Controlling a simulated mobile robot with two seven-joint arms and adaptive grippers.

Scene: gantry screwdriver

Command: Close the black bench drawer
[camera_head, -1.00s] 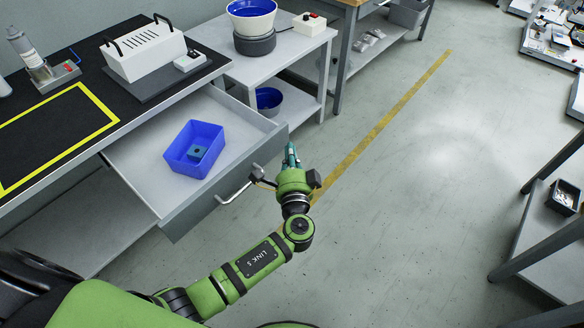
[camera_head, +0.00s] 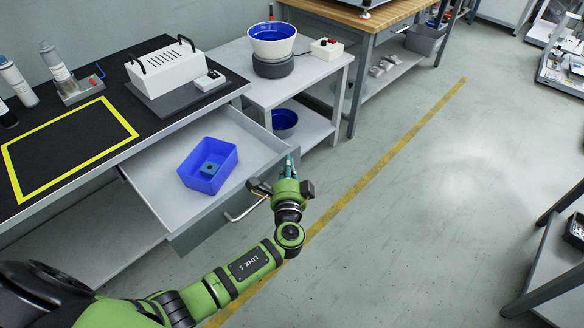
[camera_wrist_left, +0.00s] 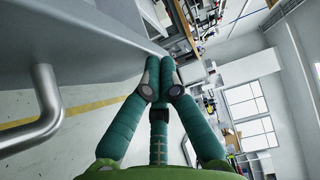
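The bench drawer stands pulled open; its grey front (camera_head: 200,228) and inner floor (camera_head: 160,184) show in the head view. A bar handle (camera_head: 243,210) runs along the front, and it shows large at the left of the wrist view (camera_wrist_left: 44,112). My left gripper (camera_head: 289,162) is at the right end of the drawer front, just outside it. In the wrist view its teal fingers (camera_wrist_left: 164,78) come together at the tips, with nothing seen between them. The handle is beside the fingers, not gripped. Whether they touch the front is unclear. My right gripper is out of view.
A blue bin (camera_head: 226,158) with a small teal part (camera_head: 208,169) sits in the drawer. The black bench top (camera_head: 60,118) holds a white box (camera_head: 165,66). A side table (camera_head: 318,68) stands close behind the drawer. The floor (camera_head: 430,190) to the right is clear.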

